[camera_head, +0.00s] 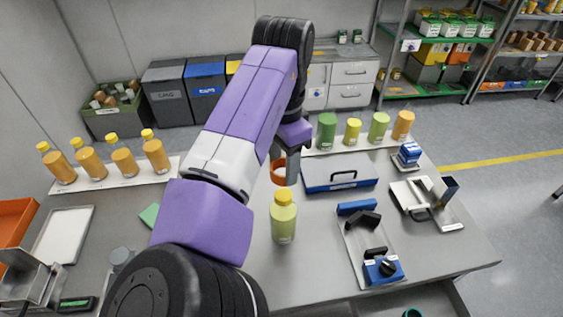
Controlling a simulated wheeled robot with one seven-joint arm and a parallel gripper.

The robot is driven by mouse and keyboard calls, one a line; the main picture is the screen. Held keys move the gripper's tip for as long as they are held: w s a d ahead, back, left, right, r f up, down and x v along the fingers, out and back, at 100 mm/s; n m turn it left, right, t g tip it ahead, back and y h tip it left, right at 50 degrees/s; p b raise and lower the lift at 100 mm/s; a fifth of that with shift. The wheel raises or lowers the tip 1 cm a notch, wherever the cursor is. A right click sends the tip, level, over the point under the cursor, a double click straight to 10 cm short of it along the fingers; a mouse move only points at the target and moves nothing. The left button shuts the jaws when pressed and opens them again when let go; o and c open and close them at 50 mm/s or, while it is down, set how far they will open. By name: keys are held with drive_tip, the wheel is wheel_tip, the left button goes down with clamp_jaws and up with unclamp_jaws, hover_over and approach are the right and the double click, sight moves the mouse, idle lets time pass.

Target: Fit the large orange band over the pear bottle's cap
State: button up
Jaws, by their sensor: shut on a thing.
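The large orange band (279,172) is a short, open ring held at the end of my arm. My gripper (288,165) is shut on the band, with the fingers partly hidden by the arm. The pear bottle (283,222), pale green with a yellow cap (284,197), stands upright on the grey table. The band is apart from the cap and shows just above and behind it in the picture. How high it is over the table is hard to tell.
A tray with blue and black tools (368,245) lies right of the bottle. Orange bottles (122,158) stand at left; green and yellow ones (352,131) line the back. A green sponge (149,215) lies left.

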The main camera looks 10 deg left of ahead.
sight(283, 194)
drive_tip(key=shift+f+b, duration=1.15)
drive_tip(key=shift+f, duration=1.2)
drive_tip(key=shift+f+p, duration=0.25)
drive_tip(key=shift+p, duration=0.25)
drive_tip(key=shift+f+b, duration=0.5)
drive_tip(key=shift+f, duration=1.4)
idle(0.3)
drive_tip(key=o, duration=1.4)
